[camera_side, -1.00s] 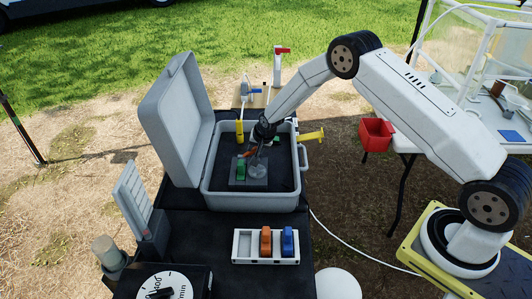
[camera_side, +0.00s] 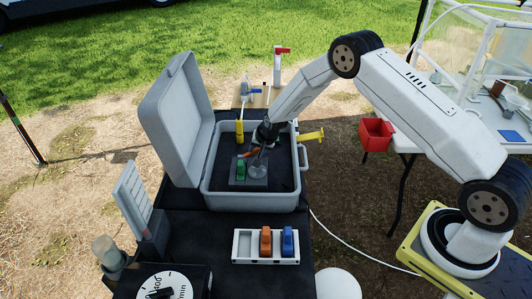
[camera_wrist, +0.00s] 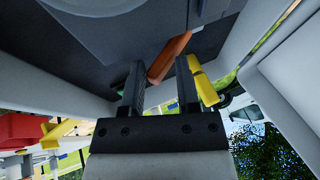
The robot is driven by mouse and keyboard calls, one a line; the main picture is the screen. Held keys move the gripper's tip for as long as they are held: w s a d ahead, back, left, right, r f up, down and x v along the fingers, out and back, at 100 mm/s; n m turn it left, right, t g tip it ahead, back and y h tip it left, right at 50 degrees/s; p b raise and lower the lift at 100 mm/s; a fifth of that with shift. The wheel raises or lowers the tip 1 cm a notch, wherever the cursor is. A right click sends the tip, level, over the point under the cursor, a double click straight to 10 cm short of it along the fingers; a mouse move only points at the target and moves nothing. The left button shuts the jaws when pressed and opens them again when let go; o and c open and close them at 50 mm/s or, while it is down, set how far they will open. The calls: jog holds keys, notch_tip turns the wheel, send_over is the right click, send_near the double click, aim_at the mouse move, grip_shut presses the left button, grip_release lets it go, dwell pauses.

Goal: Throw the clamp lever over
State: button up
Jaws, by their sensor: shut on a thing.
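The clamp lever, with an orange handle (camera_side: 249,154), shows beside my gripper inside the open grey case. In the wrist view its orange handle (camera_wrist: 168,57) slants between my two dark fingers. My gripper (camera_side: 257,149) is shut on this handle, and it also shows in the wrist view (camera_wrist: 160,78). A grey block (camera_side: 250,184) lies below on the case floor, with a green part (camera_side: 241,169) and a clear round piece (camera_side: 259,170) on it. The lever's pivot is hard to make out behind my fingers.
The grey case (camera_side: 250,201) has its lid (camera_side: 175,125) standing open at left. A yellow-handled tool (camera_side: 239,131) stands at its back edge, and a yellow part (camera_side: 311,136) juts out at right. A white rack (camera_side: 243,246) with orange and blue pieces sits in front.

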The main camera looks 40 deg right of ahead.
jog(key=shift+s+f, duration=0.4)
jog(key=shift+f, duration=0.1)
dwell(0.3)
jog(key=o, duration=0.8)
jog(key=shift+c, duration=0.2)
jog(key=shift+w, duration=0.15)
jog(key=shift+d+r, duration=0.1)
jog(key=shift+r, duration=0.1)
jog(key=shift+r, duration=0.1)
jog(key=shift+r, duration=0.4)
jog(key=shift+s+v, duration=0.15)
jog(key=shift+v, duration=1.5)
jog(key=shift+s+v, duration=0.15)
jog(key=shift+v, duration=1.55)
jog(key=shift+f, duration=0.1)
